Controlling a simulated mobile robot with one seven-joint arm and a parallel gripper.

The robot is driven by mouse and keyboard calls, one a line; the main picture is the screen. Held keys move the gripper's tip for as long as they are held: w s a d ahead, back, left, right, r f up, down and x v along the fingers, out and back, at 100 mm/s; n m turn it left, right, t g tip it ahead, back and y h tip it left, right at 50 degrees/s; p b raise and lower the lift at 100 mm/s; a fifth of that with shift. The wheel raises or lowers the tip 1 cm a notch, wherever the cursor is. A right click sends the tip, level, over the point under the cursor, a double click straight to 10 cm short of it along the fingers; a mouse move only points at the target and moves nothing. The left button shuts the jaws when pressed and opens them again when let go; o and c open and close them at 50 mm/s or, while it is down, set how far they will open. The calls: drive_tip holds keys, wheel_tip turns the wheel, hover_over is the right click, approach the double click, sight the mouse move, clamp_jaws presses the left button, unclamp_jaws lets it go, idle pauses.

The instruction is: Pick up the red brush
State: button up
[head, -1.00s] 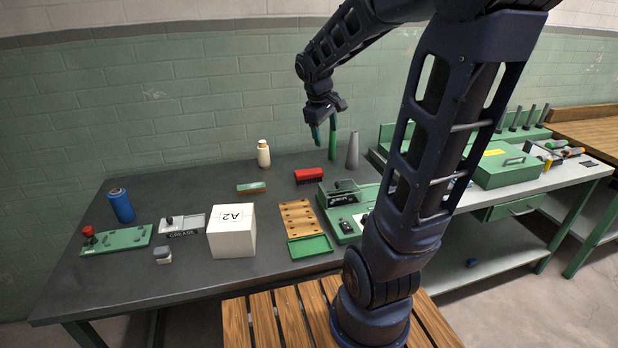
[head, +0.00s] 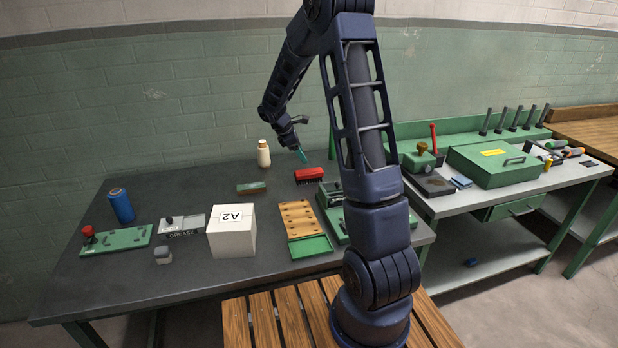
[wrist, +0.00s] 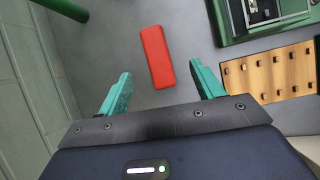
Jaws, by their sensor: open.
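The red brush (head: 309,174) lies on the dark tabletop near the back, with dark bristles under its red top. In the wrist view the red brush (wrist: 157,57) shows from above as a red block, slightly tilted, beyond and between the fingertips. My gripper (head: 302,155) is above the tabletop, just up and left of the brush in the head view. Its two green fingers are spread apart in the wrist view (wrist: 162,84) with nothing between them. The gripper is apart from the brush.
A cream bottle (head: 263,154) and a small green-and-brown block (head: 251,187) stand left of the brush. A wooden peg board (head: 298,217) and a green fixture (head: 333,200) lie in front. A green post (wrist: 66,8) shows in the wrist view. Bare tabletop surrounds the brush.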

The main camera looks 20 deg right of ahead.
sight(309, 171)
drive_tip(key=shift+w+a+f+n, duration=0.1)
drive_tip(key=shift+w+f+n, duration=0.15)
drive_tip(key=shift+w+f, duration=0.25)
drive_tip(key=shift+w+a+f+n, duration=0.1)
drive_tip(key=shift+w+f+n, duration=0.15)
drive_tip(key=shift+f, duration=0.45)
drive_tip(key=x, duration=0.5)
drive_tip(key=shift+d+f, duration=0.15)
drive_tip(key=shift+d, duration=0.05)
drive_tip(key=shift+s+x, duration=0.15)
drive_tip(key=shift+x, duration=1.15)
drive_tip(key=shift+s+x, duration=0.1)
drive_tip(key=shift+x, duration=1.2)
drive_tip(key=shift+f, duration=0.2)
drive_tip(key=c, duration=1.1)
